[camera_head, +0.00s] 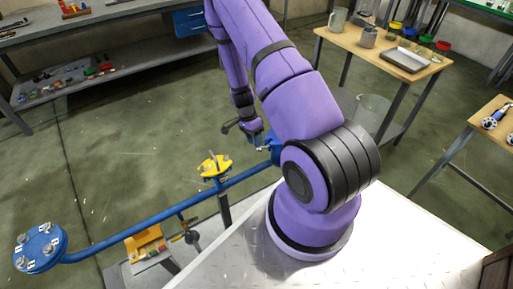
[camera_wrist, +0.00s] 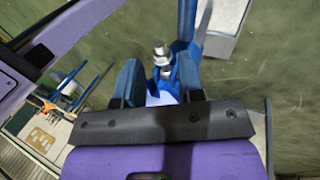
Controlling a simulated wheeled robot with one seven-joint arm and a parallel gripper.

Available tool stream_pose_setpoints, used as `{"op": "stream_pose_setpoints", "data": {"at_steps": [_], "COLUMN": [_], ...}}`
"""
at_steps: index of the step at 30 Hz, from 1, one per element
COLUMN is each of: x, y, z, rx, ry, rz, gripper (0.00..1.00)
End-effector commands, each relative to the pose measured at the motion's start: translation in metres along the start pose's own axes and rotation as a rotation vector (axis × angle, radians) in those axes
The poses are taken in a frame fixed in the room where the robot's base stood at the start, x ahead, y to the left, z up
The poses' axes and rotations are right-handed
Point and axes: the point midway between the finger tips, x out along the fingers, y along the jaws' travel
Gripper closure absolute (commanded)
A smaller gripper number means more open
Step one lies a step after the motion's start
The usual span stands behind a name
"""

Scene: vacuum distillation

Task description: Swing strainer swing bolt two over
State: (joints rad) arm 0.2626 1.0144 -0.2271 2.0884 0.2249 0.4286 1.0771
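My gripper (camera_wrist: 160,74) is open in the wrist view, with one dark blue finger on each side. A metal swing bolt with a nut (camera_wrist: 161,50) shows between and just beyond the fingertips. I cannot tell whether the fingers touch it. A second metal nut or bolt end shows just below it, close to blue parts of the strainer (camera_wrist: 186,28). In the head view my gripper (camera_head: 256,138) hangs beside the blue strainer body (camera_head: 275,150), which my arm partly hides. Which swing bolt is number two is not clear from these views.
A blue pipe (camera_head: 130,226) runs left to a bolted blue flange (camera_head: 40,247). A wooden table (camera_head: 350,39) with vessels is at the back right. Open floor lies behind the pipe.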

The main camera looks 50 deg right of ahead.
Motion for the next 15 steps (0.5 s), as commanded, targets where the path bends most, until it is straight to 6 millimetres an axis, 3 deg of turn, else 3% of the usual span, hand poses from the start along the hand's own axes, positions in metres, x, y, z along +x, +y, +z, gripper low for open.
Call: {"op": "stream_pose_setpoints", "data": {"at_steps": [6, 15], "x": [0.029, 0.038], "y": [0.000, 0.000], "z": [0.000, 0.000], "rx": [0.000, -0.001], "ry": [-0.001, 0.000], "rz": [0.001, -0.001], "gripper": [0.65, 0.65]}}
